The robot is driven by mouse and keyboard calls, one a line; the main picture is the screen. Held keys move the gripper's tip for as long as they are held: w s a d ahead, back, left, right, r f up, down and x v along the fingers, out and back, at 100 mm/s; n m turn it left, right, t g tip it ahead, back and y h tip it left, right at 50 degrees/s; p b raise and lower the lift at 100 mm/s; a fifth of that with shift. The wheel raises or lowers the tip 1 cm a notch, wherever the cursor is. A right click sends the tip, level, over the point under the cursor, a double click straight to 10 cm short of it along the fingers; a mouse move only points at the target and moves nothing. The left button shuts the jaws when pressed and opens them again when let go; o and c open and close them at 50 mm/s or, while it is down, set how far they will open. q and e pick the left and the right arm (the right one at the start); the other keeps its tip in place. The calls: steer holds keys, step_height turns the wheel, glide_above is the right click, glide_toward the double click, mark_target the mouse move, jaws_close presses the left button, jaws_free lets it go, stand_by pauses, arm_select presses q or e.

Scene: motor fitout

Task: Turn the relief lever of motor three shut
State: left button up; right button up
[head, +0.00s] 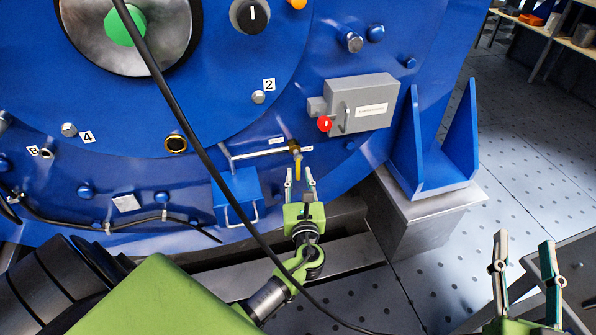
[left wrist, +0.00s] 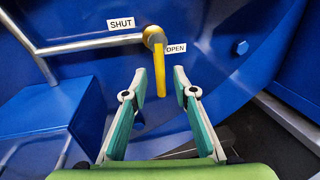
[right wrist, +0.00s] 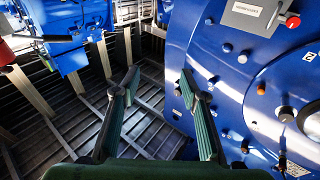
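The yellow relief lever (head: 298,168) hangs straight down from a brass valve (head: 294,146) on the blue motor housing. In the left wrist view the lever (left wrist: 161,80) points down beside the OPEN label (left wrist: 176,49); the SHUT label (left wrist: 121,25) is to the left along the pipe. My left gripper (head: 298,174) is open just below the valve. In its wrist view the lever's lower end appears between the fingertips; I cannot tell how deep it reaches or whether they touch. My right gripper (head: 523,250) is open and empty, away at the lower right.
A grey box (head: 362,104) with a red knob (head: 324,123) is above right of the lever. A blue box (head: 237,195) with a handle is left of it. A blue bracket (head: 434,165) stands at right. A black cable (head: 205,160) crosses the head view.

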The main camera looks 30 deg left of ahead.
mark_target(298, 170)
arm_select(q)
steer(key=shift+b+x, duration=0.3)
steer(key=shift+x, duration=1.6)
arm_select(e)
steer(key=r+t, duration=0.1)
steer(key=r, duration=0.1)
steer(key=s+r+t+y, duration=0.1)
steer(key=r, duration=0.1)
steer(key=shift+a+r, duration=0.15)
steer(key=shift+r, duration=0.1)
arm_select(q)
jaws_close()
